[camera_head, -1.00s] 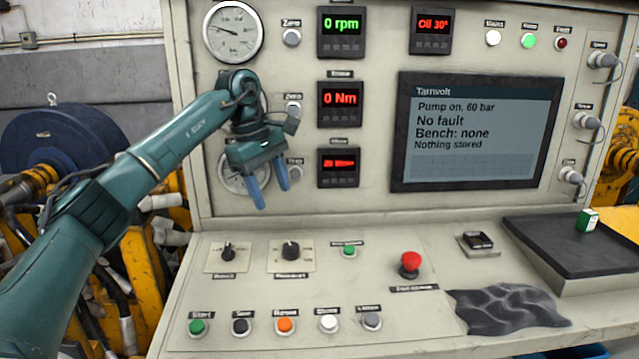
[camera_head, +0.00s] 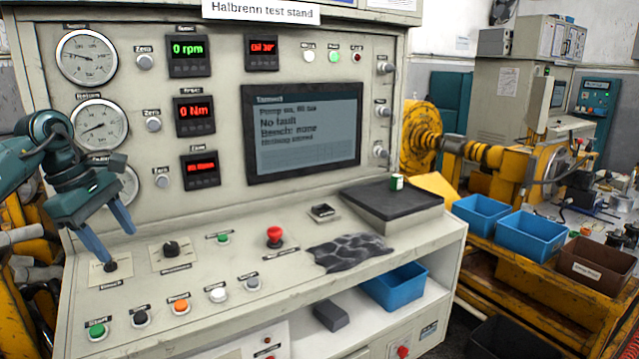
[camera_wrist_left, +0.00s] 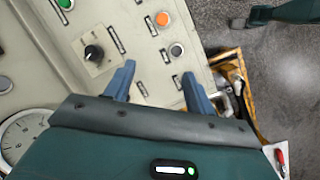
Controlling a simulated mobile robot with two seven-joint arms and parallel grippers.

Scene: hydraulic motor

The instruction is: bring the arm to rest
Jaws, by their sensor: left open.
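My left arm comes in from the left in the head view. Its gripper (camera_head: 116,240) is open and empty, with blue fingers pointing down in front of the left end of the test stand's panel. In the head view its fingertips overlap the area of the left selector knob (camera_head: 110,267); I cannot tell the exact gap. The left wrist view shows the two blue fingers (camera_wrist_left: 158,80) apart with nothing between them. A black knob (camera_wrist_left: 94,53) and an orange button (camera_wrist_left: 176,50) show beyond them. My right gripper is not in view.
The screen (camera_head: 305,130) reads "No fault". Blue bins (camera_head: 528,237) and yellow machinery stand to the right.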

